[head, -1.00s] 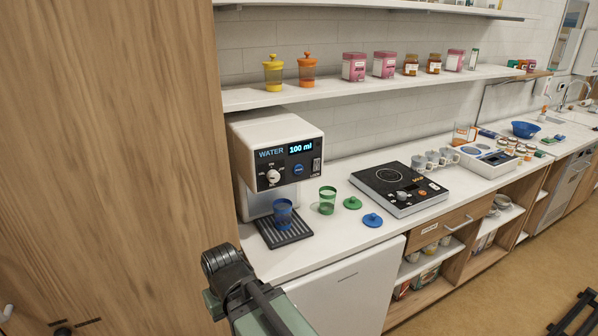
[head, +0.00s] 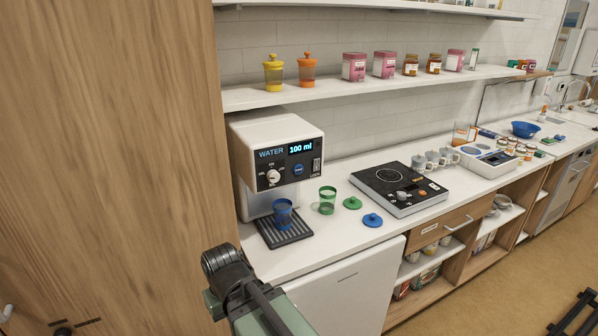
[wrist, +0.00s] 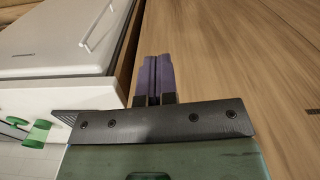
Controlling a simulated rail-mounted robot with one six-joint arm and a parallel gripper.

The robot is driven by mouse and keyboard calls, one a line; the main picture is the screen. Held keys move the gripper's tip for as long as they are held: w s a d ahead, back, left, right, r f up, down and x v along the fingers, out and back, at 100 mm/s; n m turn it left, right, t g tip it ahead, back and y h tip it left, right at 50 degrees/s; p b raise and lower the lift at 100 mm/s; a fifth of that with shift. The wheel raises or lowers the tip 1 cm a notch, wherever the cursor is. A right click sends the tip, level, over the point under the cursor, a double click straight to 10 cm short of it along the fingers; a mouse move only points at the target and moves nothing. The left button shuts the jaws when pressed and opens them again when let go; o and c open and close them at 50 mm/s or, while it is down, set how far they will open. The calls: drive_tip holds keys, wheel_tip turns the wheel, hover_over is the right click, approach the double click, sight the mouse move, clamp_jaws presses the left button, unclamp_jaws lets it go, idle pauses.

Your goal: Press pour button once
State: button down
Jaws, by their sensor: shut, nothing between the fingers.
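The water dispenser (head: 240,152) is a white box with a dark front panel. Its display reads 100 ml. The round blue pour button (head: 298,169) is on the panel, right of the white dial (head: 273,177). A blue cup (head: 282,212) stands on the black drip tray (head: 298,231) under the dispenser. In the wrist view my gripper (wrist: 153,58) is shut and empty, its two dark fingers together in front of wooden panelling. In the head view my arm shows at the bottom, below the counter's front edge and apart from the dispenser; the fingertips are not visible there.
A green cup (head: 327,201), a green lid (head: 352,203) and a blue lid (head: 372,220) lie right of the tray. A black cooktop (head: 377,200) is farther right. A tall wooden panel (head: 110,150) closes the left side. A shelf (head: 400,84) with jars runs above.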

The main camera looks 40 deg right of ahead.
sight(298, 169)
drive_tip(key=w+d+r+m+t+y+p, duration=0.25)
drive_tip(key=d+r+m, duration=0.2)
drive_tip(key=d, duration=0.65)
drive_tip(key=w+d+r+m+t+y+p, duration=0.1)
drive_tip(key=d+r+m+t+p, duration=0.3)
drive_tip(key=d, duration=0.6)
drive_tip(key=w+d+r+m+t+y+p, duration=0.15)
drive_tip(key=d+r+m, duration=0.3)
drive_tip(key=d, duration=0.65)
drive_tip(key=w+r+m+t+y, duration=0.1)
drive_tip(key=w+r+m+t, duration=0.1)
drive_tip(key=w+r+t, duration=0.1)
drive_tip(key=shift+w+d+r+y, duration=0.45)
drive_tip(key=shift+w+r, duration=0.15)
drive_tip(key=shift+r, duration=0.35)
drive_tip(key=w+d, duration=0.1)
drive_tip(key=w, duration=0.7)
drive_tip(key=shift+w, duration=0.35)
drive_tip(key=shift+w+d, duration=0.15)
drive_tip(key=shift+w, duration=0.3)
